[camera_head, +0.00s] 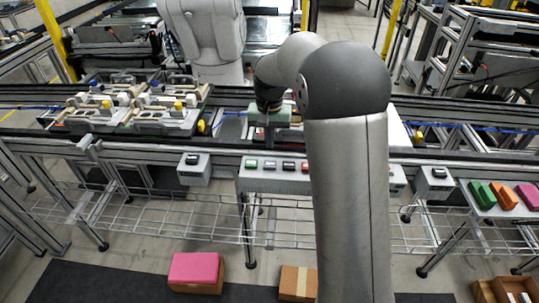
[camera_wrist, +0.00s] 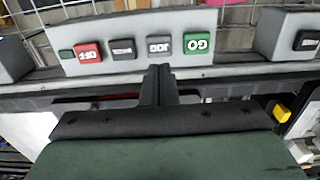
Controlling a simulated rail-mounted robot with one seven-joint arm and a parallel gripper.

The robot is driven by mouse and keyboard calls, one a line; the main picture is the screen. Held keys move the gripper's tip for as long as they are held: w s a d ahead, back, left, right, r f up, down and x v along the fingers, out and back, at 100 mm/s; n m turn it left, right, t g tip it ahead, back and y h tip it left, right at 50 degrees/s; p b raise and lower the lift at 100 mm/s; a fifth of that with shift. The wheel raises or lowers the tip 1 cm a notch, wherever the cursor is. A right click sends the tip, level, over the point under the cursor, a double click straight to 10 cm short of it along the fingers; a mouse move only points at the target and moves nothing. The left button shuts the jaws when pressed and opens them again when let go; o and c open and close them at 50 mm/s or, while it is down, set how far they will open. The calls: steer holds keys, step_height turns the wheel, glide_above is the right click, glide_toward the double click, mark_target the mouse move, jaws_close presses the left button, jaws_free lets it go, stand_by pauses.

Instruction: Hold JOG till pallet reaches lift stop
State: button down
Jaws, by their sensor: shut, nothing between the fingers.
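The control panel (camera_head: 262,184) is a grey box on the near side of the conveyor. Its JOG button (camera_head: 270,165) is dark grey, beside the green GO button (camera_head: 251,164). In the wrist view the panel appears upside down, with JOG (camera_wrist: 158,47) between GO (camera_wrist: 198,44) and a dark button (camera_wrist: 122,49). My gripper (camera_wrist: 160,70) is shut and empty, its fingertips close to JOG's edge; I cannot tell whether they touch. Pallet fixtures (camera_head: 130,105) with yellow knobs sit on the conveyor at left. I cannot make out the lift stop.
A red OFF button (camera_wrist: 88,52) is on the same panel. Smaller button boxes stand to the left (camera_head: 193,169) and right (camera_head: 434,182). Coloured blocks (camera_head: 505,196) lie on a stand at right. A pink-topped box (camera_head: 196,272) is on the floor.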

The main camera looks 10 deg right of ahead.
mark_target(270, 165)
step_height(270, 165, down, 7)
steer(key=shift+r+p, duration=0.1)
steer(key=shift+p, duration=0.3)
steer(key=shift+f+b, duration=0.75)
steer(key=shift+f, duration=0.15)
steer(key=shift+s+f, duration=0.15)
steer(key=shift+s, duration=0.1)
steer(key=shift+f, duration=0.1)
stand_by(0.7)
step_height(270, 165, up, 15)
steer(key=p, duration=0.1)
steer(key=shift+w+p, duration=0.25)
steer(key=shift+p, duration=0.1)
stand_by(0.3)
